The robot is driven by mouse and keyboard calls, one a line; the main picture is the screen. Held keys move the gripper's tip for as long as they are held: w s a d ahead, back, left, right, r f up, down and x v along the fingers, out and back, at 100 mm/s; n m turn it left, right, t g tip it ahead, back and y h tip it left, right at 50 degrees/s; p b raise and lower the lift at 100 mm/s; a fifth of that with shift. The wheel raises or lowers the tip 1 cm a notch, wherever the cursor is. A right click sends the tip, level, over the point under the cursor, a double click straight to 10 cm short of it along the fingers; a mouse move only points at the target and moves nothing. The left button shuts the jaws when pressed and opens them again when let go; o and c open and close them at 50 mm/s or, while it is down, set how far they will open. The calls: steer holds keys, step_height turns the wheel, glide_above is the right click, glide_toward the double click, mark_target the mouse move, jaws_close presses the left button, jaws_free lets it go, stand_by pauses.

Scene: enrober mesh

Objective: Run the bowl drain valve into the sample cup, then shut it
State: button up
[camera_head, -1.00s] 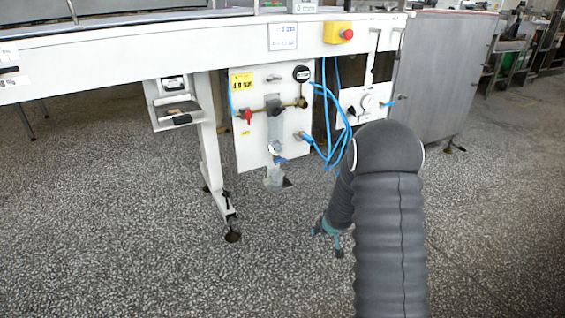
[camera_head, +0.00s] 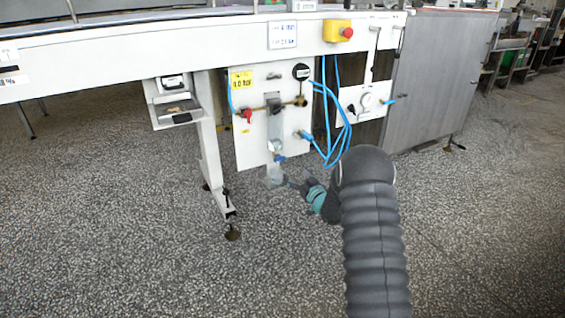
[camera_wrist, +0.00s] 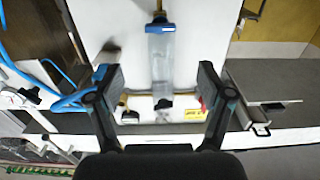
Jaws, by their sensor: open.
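The clear bowl (camera_head: 275,132) hangs on the front of a white panel, with a blue drain valve (camera_head: 280,158) at its lower end. A small translucent sample cup (camera_head: 274,176) is below the valve. My gripper (camera_head: 300,184) is just right of the cup and below the valve, pointing toward the panel. In the wrist view the scene is upside down. There the bowl (camera_wrist: 160,62) and blue valve (camera_wrist: 160,27) appear between and beyond my spread, empty fingers (camera_wrist: 160,76). I cannot make out the cup there. Whether the valve is open I cannot tell.
A white machine leg (camera_head: 211,150) stands left. A yellow box with a red button (camera_head: 338,31) is above. The speckled floor in front is clear.

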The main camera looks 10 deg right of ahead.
mark_target(281, 159)
steer(key=x, duration=1.1)
steer(key=shift+w+a, duration=0.1)
steer(key=shift+w, duration=0.2)
steer(key=c, duration=1.2)
